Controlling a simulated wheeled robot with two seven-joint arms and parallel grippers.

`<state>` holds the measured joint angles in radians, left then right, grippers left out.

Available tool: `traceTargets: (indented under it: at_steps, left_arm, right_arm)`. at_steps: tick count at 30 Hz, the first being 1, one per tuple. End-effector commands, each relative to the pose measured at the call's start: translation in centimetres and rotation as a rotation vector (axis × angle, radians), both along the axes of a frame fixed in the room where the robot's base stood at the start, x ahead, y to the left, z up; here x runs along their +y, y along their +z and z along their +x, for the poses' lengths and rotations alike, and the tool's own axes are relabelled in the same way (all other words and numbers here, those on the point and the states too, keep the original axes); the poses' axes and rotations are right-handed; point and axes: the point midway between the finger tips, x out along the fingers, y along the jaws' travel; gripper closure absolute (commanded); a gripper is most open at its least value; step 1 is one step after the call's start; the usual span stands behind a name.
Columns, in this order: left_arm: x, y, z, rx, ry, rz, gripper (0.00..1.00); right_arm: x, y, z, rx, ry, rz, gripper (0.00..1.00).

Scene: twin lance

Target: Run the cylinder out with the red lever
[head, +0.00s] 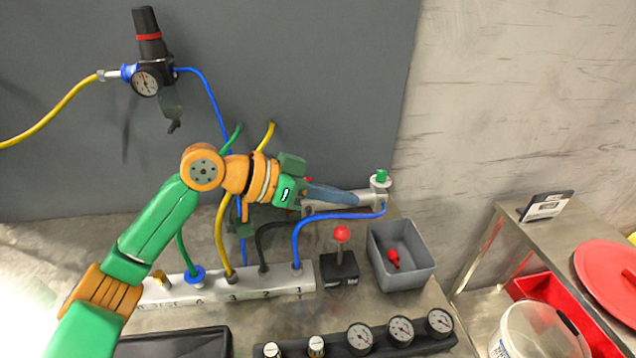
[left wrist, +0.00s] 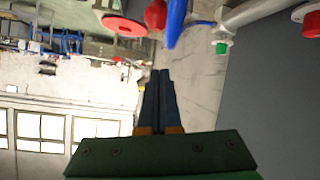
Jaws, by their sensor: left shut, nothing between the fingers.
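The red lever is a red ball (head: 342,234) on a short stem, standing upright on a black valve block (head: 339,270) on the bench. The grey cylinder (head: 366,199) lies behind it, with a green-topped fitting (head: 380,180) at its right end. My left gripper (head: 353,197) is shut and empty. In the head view it overlaps the cylinder's body, above and behind the red ball; touching cannot be told. The left wrist view shows the closed fingers (left wrist: 160,75), with a red ball (left wrist: 155,15) beyond their tips. My right gripper is out of view.
A blue hose (head: 335,217) runs under the cylinder to a numbered manifold (head: 245,284). A grey bin (head: 408,280) with a red part stands right of the lever. Gauges (head: 360,336) line the front. A regulator (head: 150,72) hangs on the panel.

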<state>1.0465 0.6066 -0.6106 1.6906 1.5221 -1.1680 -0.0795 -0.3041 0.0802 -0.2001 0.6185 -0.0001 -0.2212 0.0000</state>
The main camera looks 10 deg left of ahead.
Motion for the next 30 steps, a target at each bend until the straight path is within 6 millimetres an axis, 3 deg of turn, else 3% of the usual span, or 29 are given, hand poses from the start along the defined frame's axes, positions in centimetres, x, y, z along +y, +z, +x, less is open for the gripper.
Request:
traceTargets:
  at_steps: [4, 6, 12, 23, 26, 30]
  left_arm:
    - [-2.6, -1.2, 1.1, 0.003, -0.003, 0.001, 1.0]
    - [-1.4, -2.2, 0.3, 0.004, 0.003, 0.003, 1.0]
    - [-0.3, -3.7, -0.9, 0.001, 0.002, 0.001, 1.0]
    - [-0.1, -4.0, -1.1, 0.0, 0.001, 0.0, 1.0]
    - [0.3, -4.7, -1.2, -0.008, 0.002, -0.027, 1.0]
    - [1.3, -5.8, -1.5, -0.046, 0.001, -0.146, 1.0]
  right_arm:
    - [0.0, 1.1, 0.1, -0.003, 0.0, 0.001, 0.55]
    - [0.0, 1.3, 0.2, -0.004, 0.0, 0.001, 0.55]
    - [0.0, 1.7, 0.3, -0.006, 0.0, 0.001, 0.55]
    - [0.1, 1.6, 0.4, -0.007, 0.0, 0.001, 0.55]
    - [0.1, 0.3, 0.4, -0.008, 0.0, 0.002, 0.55]
    - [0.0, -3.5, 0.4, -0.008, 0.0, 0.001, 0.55]
